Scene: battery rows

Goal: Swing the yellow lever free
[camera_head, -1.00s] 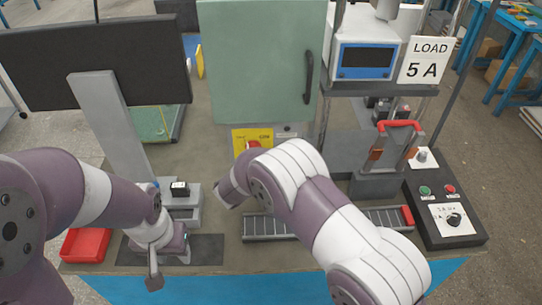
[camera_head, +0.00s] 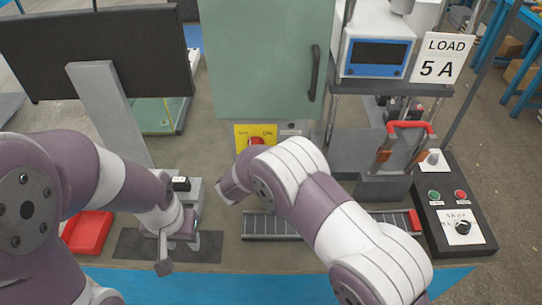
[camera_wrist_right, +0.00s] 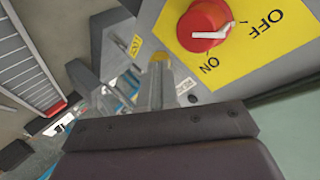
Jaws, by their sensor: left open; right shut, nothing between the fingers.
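A small rounded yellow piece (camera_wrist_right: 159,54), possibly the end of the yellow lever, shows just past my right gripper's fingers in the right wrist view. Most of it is hidden, and I cannot tell whether the fingers touch it. No lever shows clearly in the head view. The yellow switch plate (camera_head: 242,141) has a red knob (camera_wrist_right: 207,24) with a white pointer. My left gripper (camera_head: 178,253) is open and empty, low at the front left.
A green cabinet (camera_head: 262,60) stands at the back centre. A red tray (camera_head: 90,232) is at the front left. A grey ribbed rail (camera_head: 268,226) runs behind my right arm. A control box (camera_head: 463,256) and a red-handled fixture (camera_head: 409,125) are at the right.

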